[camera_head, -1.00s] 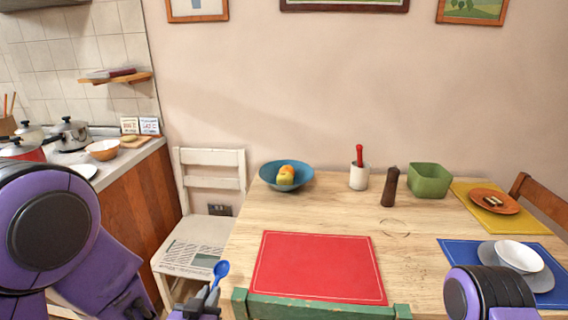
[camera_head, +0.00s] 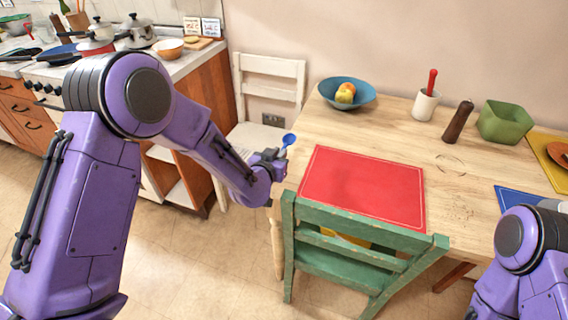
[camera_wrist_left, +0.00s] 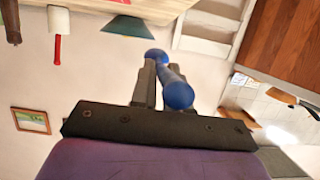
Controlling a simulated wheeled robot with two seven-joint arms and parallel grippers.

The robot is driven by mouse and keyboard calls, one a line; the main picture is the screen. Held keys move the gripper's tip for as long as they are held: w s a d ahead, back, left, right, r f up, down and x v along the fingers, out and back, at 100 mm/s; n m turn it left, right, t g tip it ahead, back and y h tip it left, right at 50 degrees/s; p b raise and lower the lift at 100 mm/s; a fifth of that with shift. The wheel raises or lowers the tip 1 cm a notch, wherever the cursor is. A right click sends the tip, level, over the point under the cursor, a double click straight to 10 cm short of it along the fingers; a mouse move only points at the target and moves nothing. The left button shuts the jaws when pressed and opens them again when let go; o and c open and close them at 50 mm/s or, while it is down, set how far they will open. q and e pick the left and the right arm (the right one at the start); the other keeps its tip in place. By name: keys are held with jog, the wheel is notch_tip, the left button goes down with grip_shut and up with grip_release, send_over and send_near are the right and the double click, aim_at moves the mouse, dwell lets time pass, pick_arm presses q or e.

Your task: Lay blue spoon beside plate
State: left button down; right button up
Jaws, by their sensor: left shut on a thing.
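The blue spoon (camera_head: 289,139) stands up from my left gripper (camera_head: 279,155), which is shut on it, beside the left edge of the table. In the left wrist view the spoon (camera_wrist_left: 178,92) lies between the dark fingers of the left gripper (camera_wrist_left: 157,80). An orange plate (camera_head: 561,153) on a yellow mat is cut off at the right edge. A pale dish (camera_head: 552,204) shows in part on the blue placemat, partly hidden by my right arm. My right gripper is out of view.
The red placemat (camera_head: 365,185) is empty on the wooden table (camera_head: 395,120). A green chair (camera_head: 350,262) stands at the front edge, a white chair (camera_head: 262,100) behind my left gripper. A blue bowl (camera_head: 328,88), white pot (camera_head: 425,106), brown mill (camera_head: 457,124) and green bowl (camera_head: 502,123) line the back.

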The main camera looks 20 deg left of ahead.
pick_arm(q)
jog(key=w+f, duration=0.2)
jog(key=f, duration=0.1)
jog(key=w+f, duration=0.1)
jog(key=shift+w+d+f, duration=0.1)
jog(key=shift+w+f, duration=0.15)
jog(key=shift+f, duration=0.15)
notch_tip(320, 180, down, 3)
jog(key=shift+w+r, duration=0.15)
jog(key=c, duration=1.1)
grip_release()
jog(key=v, duration=0.2)
jog(key=f+b+v, duration=0.1)
jog(key=v, duration=0.2)
jog(key=shift+s, duration=0.5)
jog(key=v, duration=0.5)
jog(key=shift+w+r, duration=0.1)
jog(key=shift+r, duration=0.05)
